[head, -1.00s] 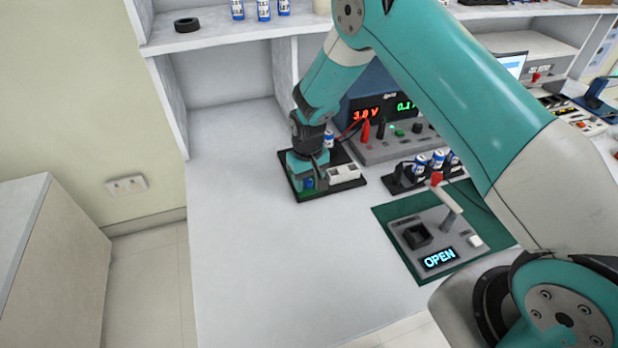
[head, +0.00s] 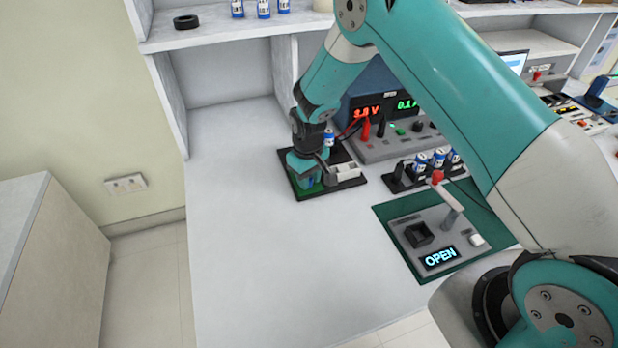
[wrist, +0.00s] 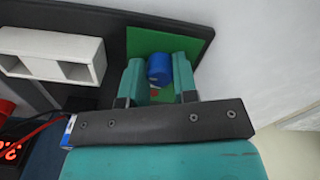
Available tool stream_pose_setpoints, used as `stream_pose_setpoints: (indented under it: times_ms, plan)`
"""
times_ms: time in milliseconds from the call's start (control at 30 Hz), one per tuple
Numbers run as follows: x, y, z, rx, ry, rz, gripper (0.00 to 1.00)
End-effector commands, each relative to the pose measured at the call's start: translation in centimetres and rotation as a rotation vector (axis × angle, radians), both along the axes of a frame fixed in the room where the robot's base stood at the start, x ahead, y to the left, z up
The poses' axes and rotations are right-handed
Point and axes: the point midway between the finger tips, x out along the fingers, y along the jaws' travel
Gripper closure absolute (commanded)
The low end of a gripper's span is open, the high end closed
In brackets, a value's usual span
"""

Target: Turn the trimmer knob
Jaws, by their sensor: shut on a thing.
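The trimmer knob (wrist: 158,68) is a small blue cylinder on a green board (wrist: 150,40). In the wrist view it stands between the two teal fingers of my gripper (wrist: 159,78). My gripper is shut on the knob, though the exact contact is hard to see. In the head view my gripper (head: 310,175) points down over the green board at the left of a black base plate (head: 345,184). The fingers hide most of the knob there.
A white socket block (head: 345,172) sits beside my gripper on the same plate. Behind is a power supply (head: 382,108) with red and green readouts and leads. To the right are a battery holder (head: 405,183) and a panel reading OPEN (head: 440,257). The front left of the bench is clear.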

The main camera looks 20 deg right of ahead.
Motion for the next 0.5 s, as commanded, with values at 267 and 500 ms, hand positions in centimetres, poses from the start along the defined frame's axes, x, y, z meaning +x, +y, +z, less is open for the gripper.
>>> stream_pose_setpoints:
  times_ms: [267,500]
  plan:
    - [-0.02,-0.02,0.03,0.000,0.001,-0.002,0.47]
    - [0.00,-0.01,0.10,0.000,0.000,-0.002,0.47]
